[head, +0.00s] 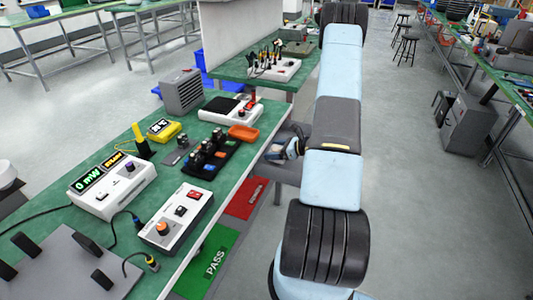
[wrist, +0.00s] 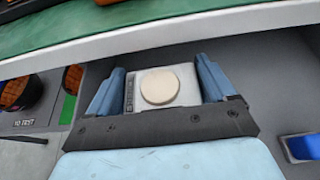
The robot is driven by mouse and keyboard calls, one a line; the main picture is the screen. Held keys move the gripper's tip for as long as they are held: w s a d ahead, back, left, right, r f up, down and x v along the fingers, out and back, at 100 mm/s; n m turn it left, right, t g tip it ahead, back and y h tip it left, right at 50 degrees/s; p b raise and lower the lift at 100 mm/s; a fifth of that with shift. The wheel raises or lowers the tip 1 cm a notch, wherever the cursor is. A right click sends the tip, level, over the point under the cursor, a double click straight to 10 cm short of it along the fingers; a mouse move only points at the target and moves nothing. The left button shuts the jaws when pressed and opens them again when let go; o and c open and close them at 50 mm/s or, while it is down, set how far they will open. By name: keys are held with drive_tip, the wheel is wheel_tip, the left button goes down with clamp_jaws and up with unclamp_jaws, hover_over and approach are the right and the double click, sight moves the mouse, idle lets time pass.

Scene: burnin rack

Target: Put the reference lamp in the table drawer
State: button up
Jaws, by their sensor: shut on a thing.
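The reference lamp, a pale block with a round cream disc (wrist: 159,86), sits between the two blue fingers of my gripper (wrist: 157,88) in the wrist view. My gripper is shut on it. In the head view my gripper (head: 288,148) is just beside the right edge of the green table, low by the grey drawer (head: 288,171) under the tabletop. In the wrist view a grey surface (wrist: 255,72), seemingly the drawer, lies behind and around the fingers, below the white table edge. Whether the lamp touches it I cannot tell.
The green table (head: 125,147) holds meters, a rack of lamps (head: 210,155) and an orange tray (head: 243,132). Green PASS (head: 215,258) and red (head: 245,198) areas lie below its edge. A blue object (wrist: 302,147) is at right in the wrist view.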

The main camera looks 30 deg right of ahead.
sight(264, 160)
drive_tip(key=x, duration=0.5)
drive_tip(key=shift+s+f, duration=0.1)
drive_tip(key=shift+f, duration=0.25)
drive_tip(key=shift+a+f, duration=0.1)
drive_tip(key=shift+f, duration=0.15)
drive_tip(key=shift+f, duration=0.1)
drive_tip(key=o, duration=1)
